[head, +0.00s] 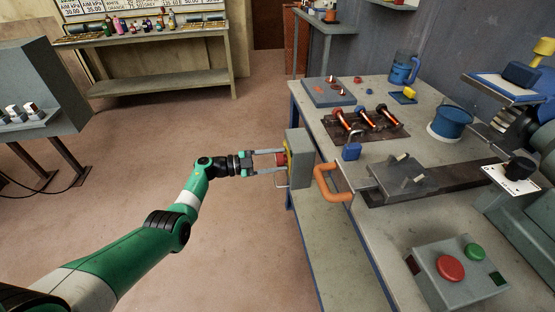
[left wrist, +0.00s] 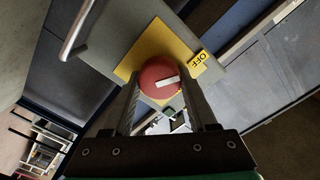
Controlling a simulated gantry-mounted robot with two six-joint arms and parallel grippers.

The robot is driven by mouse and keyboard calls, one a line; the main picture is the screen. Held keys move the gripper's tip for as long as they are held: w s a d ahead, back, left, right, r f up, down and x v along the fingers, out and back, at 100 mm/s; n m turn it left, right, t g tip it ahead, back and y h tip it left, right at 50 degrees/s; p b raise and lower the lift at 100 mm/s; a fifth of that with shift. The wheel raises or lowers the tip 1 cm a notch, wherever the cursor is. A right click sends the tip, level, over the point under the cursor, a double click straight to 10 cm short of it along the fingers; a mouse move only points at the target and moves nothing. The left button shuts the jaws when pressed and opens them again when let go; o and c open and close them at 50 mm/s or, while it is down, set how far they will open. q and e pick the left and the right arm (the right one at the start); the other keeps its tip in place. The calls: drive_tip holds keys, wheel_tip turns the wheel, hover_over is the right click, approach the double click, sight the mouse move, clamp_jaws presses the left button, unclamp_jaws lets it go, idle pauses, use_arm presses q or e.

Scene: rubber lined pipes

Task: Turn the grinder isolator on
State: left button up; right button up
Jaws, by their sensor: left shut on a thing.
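The grinder isolator (head: 300,153) is a grey box fixed to the left side of the workbench. In the left wrist view it has a yellow plate (left wrist: 133,62), a round red knob (left wrist: 158,75) with a white pointer bar, and an OFF label (left wrist: 201,60). The pointer bar points right, roughly towards the OFF label. My left gripper (head: 282,160) is shut on the red knob, one finger on each side of it. No ON label can be made out. My right gripper is not in view.
An orange handle (head: 330,183) sits at the bench edge just right of the isolator. The bench (head: 335,240) holds a push-button box (head: 455,272), red-tipped parts and a blue pot (head: 449,124). The floor left of the bench is clear.

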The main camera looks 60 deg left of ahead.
use_arm(q)
drive_tip(key=m, duration=0.6)
drive_tip(key=shift+f+m, duration=0.2)
drive_tip(key=shift+m, duration=0.1)
drive_tip(key=m, duration=0.5)
drive_tip(key=shift+m, duration=0.4)
drive_tip(key=o, duration=1.4)
drive_tip(key=shift+c, duration=0.2)
drive_tip(key=p+v, duration=0.3)
drive_tip(key=v, duration=0.8)
drive_tip(key=shift+s, duration=0.35)
